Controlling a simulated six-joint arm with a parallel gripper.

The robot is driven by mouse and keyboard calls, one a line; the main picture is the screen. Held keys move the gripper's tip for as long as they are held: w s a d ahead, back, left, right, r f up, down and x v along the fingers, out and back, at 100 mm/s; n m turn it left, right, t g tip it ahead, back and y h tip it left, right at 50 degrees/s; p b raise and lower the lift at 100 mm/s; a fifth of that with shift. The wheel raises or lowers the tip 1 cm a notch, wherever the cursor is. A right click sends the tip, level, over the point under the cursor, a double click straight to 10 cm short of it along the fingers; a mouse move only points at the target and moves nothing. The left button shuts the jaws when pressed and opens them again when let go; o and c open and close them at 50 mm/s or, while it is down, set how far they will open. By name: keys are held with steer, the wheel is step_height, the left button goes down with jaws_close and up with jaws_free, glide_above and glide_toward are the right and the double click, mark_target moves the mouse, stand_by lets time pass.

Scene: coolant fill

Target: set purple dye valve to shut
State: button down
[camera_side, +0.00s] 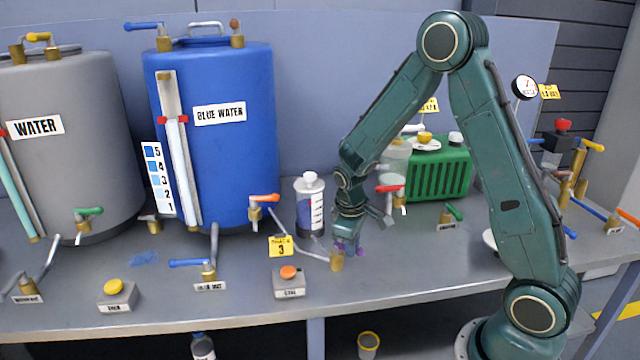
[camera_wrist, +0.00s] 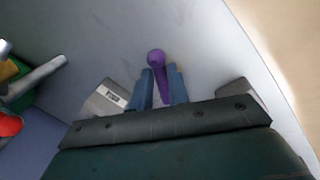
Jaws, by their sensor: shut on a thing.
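The purple dye valve handle (camera_wrist: 157,62) shows in the wrist view between the two fingers of my gripper (camera_wrist: 161,85). The fingers are closed against its sides, and its rounded end sticks out past the fingertips. In the side view my gripper (camera_side: 348,236) points down at the brass valve body (camera_side: 337,261), and small purple bits of the handle (camera_side: 358,251) show beside the fingers. The fingers hide most of the handle, so its exact angle is unclear in the side view.
A dye bottle with a white cap (camera_side: 310,205) stands close behind my gripper to the left. An orange button box (camera_side: 289,282) and a yellow tag (camera_side: 281,246) are to the left. A red-handled valve (camera_side: 391,190) and a green ribbed tank (camera_side: 440,172) are to the right.

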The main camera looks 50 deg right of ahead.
mark_target(357, 248)
steer(key=n, duration=0.1)
steer(key=d+n, duration=0.1)
steer(key=n, duration=0.2)
steer(key=shift+w+d+n+t, duration=0.2)
steer(key=shift+d+n+t, duration=0.1)
steer(key=shift+d+t, duration=0.1)
steer(key=shift+w+d+n+y, duration=0.15)
steer(key=shift+n, duration=0.5)
steer(key=shift+w+d+n+y, duration=0.15)
steer(key=shift+n, duration=0.5)
steer(key=shift+t, duration=0.3)
steer(key=c, duration=1.3)
jaws_free()
steer(key=shift+c, duration=0.2)
steer(key=shift+r, duration=0.15)
steer(key=v, duration=1.3)
steer(key=shift+r, duration=0.3)
